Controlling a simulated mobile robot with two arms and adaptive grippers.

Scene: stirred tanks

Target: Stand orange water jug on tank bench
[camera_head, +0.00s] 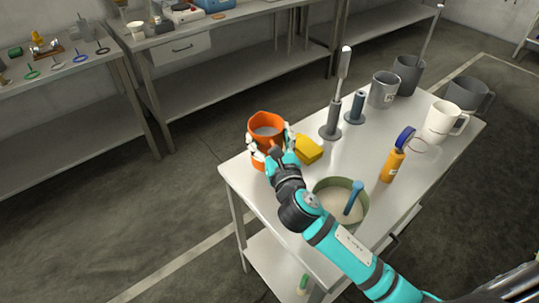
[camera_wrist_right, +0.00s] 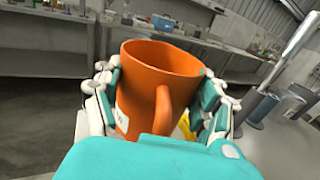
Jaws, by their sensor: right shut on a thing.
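The orange water jug (camera_head: 266,125) is upright at the near left corner of the tank bench (camera_head: 262,190). My right gripper (camera_head: 270,150) is shut around its body. In the right wrist view the jug (camera_wrist_right: 155,68) stands between the white-and-teal fingers of the gripper (camera_wrist_right: 160,105), with its handle toward the camera. My left gripper is not in view.
A yellow block (camera_head: 309,149) lies close right of the jug. A green bowl (camera_head: 327,190) with a blue-handled tool, an orange bottle (camera_head: 393,163), a grey stand (camera_head: 330,131), grey mugs (camera_head: 383,90) and a white jug (camera_head: 440,121) occupy the bench. Other benches stand behind.

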